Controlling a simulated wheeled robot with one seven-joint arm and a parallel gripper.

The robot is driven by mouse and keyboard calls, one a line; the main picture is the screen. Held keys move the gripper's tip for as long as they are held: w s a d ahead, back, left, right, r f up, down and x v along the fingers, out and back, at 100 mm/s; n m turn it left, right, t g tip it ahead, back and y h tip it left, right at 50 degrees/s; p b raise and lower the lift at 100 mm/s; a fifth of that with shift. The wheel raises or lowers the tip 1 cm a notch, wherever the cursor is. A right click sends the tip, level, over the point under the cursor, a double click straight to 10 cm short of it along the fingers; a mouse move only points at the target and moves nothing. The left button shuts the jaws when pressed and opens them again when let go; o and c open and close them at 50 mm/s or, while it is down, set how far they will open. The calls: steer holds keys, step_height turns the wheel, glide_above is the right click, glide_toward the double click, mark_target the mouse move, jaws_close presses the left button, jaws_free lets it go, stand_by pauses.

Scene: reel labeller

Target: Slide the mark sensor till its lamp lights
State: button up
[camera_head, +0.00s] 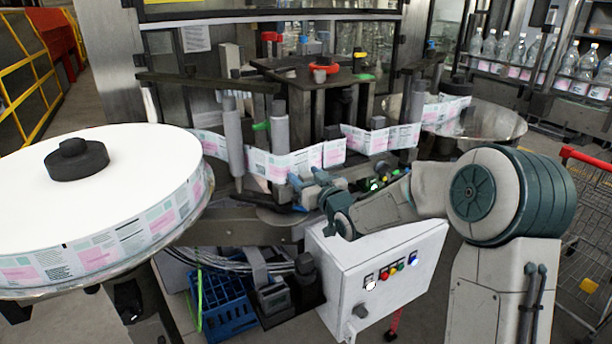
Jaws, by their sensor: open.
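The label web (282,164), a printed strip with pink and green patches, runs from the big reel (100,250) at left past several grey rollers. My gripper (298,184) is just in front of the web, near the middle of the machine. Its jaws are open, small and partly hidden by my wrist. I cannot make out the mark sensor or its lamp clearly; a small blue part (299,208) shows just below my gripper. I cannot tell whether the jaws touch anything. A green glint (375,185) shows behind my forearm.
A white control box (372,286) with coloured buttons stands below my wrist. A blue crate (226,305) is on the floor below the machine. Bottles (535,52) line the back right, a shopping cart (588,235) stands at right, and yellow railings (30,75) at left.

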jaws_close()
steer(key=shift+f, duration=0.1)
steer(key=shift+d+f+b, duration=0.1)
steer(key=shift+d+b, duration=0.05)
steer(key=shift+b, duration=0.35)
steer(key=shift+w+d+b, duration=0.15)
steer(key=shift+b, duration=0.25)
jaws_free()
